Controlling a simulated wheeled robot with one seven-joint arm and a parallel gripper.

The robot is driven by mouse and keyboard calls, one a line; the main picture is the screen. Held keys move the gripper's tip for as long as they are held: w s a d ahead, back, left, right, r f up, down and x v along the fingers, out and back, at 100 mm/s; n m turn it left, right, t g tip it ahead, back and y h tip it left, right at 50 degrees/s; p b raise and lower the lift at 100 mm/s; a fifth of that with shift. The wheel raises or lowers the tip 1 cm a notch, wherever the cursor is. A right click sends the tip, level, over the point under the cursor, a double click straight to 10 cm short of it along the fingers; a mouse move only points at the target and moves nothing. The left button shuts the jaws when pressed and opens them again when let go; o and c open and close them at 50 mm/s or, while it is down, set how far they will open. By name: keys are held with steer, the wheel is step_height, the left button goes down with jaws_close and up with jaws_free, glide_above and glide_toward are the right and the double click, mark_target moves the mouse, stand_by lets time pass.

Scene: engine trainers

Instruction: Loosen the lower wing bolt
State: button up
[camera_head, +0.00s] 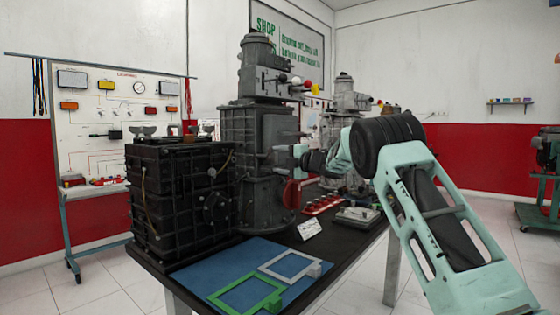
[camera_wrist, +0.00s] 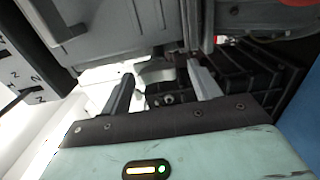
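The tall grey engine trainer (camera_head: 257,140) stands on the table in the head view; its grey body (camera_wrist: 130,30) fills the top of the wrist view. My gripper (camera_wrist: 162,72) is open, its two grey fingers apart and pointing at the engine side. No object is clearly held between them. In the head view the teal end of my arm is beside the engine's right side, and the fingers are hard to make out. I cannot clearly identify the lower wing bolt in either view. A small round fitting (camera_wrist: 168,98) shows beyond the fingers.
A black ribbed unit (camera_head: 180,195) stands left of the engine; it also shows in the wrist view (camera_wrist: 250,85). A blue mat (camera_head: 215,280) with green (camera_head: 235,290) and grey frames (camera_head: 288,262) lies in front. A red tray (camera_head: 322,204) is to the right.

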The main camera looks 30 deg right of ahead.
steer(key=shift+s, duration=0.1)
steer(key=b+v, duration=0.1)
steer(key=v, duration=1.6)
steer(key=shift+s+d+r, duration=0.1)
